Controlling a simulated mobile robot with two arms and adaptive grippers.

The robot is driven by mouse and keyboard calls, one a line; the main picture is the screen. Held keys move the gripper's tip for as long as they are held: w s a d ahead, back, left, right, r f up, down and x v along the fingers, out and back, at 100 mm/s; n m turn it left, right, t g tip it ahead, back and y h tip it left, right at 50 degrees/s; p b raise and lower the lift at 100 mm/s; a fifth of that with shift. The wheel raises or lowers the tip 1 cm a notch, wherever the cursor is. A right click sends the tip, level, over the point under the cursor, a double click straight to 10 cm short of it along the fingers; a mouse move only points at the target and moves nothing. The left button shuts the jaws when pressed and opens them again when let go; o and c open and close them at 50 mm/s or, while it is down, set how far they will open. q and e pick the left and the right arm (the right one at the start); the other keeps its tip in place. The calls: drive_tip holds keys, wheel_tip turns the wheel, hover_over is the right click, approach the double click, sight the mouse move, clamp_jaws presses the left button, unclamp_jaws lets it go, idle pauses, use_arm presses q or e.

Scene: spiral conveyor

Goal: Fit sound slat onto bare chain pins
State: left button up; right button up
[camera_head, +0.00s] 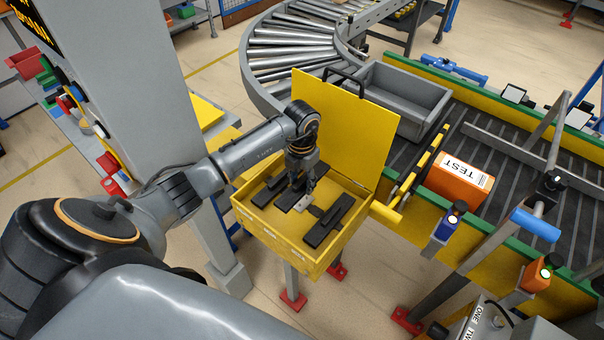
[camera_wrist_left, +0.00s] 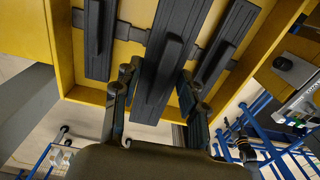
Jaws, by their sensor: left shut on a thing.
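Several dark slats lie in an open yellow box; one slat (camera_head: 328,221) is at its right side and another (camera_head: 268,190) at its left. My left gripper (camera_head: 302,182) reaches down into the box. In the left wrist view its fingers (camera_wrist_left: 157,72) are shut on the raised rib of the middle dark slat (camera_wrist_left: 155,100). Other slats lie on either side, left (camera_wrist_left: 97,45) and right (camera_wrist_left: 228,42). I cannot tell whether the held slat is lifted. Bare chain pins cannot be made out. My right gripper is not in view.
The yellow box (camera_head: 290,252) stands on grey legs, its lid (camera_head: 350,135) raised behind. Right of it runs a slatted conveyor (camera_head: 475,125) with a grey tote (camera_head: 402,98) and an orange TEST box (camera_head: 458,185). A grey column (camera_head: 150,90) stands left of the box.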

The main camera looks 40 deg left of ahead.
sight(302, 204)
use_arm(q)
drive_tip(key=shift+f+b, duration=0.9)
drive_tip(key=shift+f, duration=0.15)
wheel_tip(302, 204, down, 4)
drive_tip(key=b, duration=0.3)
drive_tip(key=shift+r, duration=0.15)
drive_tip(key=shift+f, duration=1.15)
idle(0.6)
drive_tip(key=o, duration=1.1)
drive_tip(key=shift+c, duration=0.2)
